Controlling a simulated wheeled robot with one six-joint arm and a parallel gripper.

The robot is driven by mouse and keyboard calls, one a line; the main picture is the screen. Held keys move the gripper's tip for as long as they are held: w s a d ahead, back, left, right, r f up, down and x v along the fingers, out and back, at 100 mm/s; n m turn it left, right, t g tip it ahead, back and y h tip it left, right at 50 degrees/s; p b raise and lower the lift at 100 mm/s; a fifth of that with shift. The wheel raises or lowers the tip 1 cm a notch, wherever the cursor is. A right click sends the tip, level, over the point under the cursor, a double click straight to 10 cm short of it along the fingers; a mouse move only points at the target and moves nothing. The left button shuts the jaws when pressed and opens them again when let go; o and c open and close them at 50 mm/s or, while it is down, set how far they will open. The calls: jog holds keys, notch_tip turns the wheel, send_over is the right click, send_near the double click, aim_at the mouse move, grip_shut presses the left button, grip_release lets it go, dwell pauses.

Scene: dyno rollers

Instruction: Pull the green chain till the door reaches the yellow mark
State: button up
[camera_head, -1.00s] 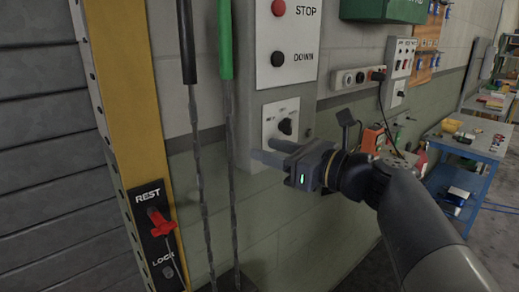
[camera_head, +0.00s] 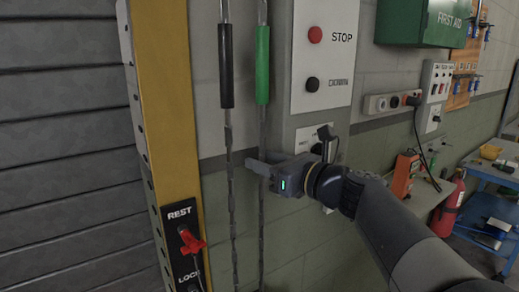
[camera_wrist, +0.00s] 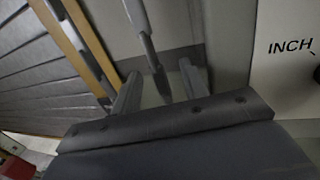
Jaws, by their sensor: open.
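The green chain hangs in front of the wall, with a green sleeve (camera_head: 262,65) above dark links (camera_head: 261,225). My gripper (camera_head: 254,164) is open at this chain, below the sleeve. In the wrist view a grey chain (camera_wrist: 151,50) runs between the spread fingers of my gripper (camera_wrist: 158,85); whether it touches them I cannot tell. The grey slatted door (camera_head: 60,130) fills the left side, and its bottom edge is out of view. A yellow post (camera_head: 165,90) stands along its edge; I see no separate yellow mark.
A black-sleeved chain (camera_head: 226,65) hangs close left of the green one. Behind is a control box (camera_head: 323,60) with STOP and DOWN buttons. A red REST/LOCK lever (camera_head: 190,242) sits on the post. A fire extinguisher (camera_head: 450,205) and blue bench (camera_head: 490,215) are at right.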

aim_at(268, 45)
jog(key=shift+w+a, duration=0.4)
jog(key=shift+a, duration=0.05)
jog(key=shift+s+d, duration=0.1)
jog(key=v, duration=1)
jog(key=x, duration=1)
jog(key=shift+a, duration=0.25)
jog(key=r+p, duration=0.8)
jog(key=r, duration=0.3)
jog(key=r+p, duration=0.9)
jog(key=r, duration=0.2)
jog(key=shift+d+r+p, duration=0.2)
jog(key=shift+r+p, duration=0.1)
jog(key=b+v, duration=0.3)
jog(key=v, duration=0.7)
jog(key=shift+s+d+f, duration=0.25)
jog(key=shift+d+f, duration=0.05)
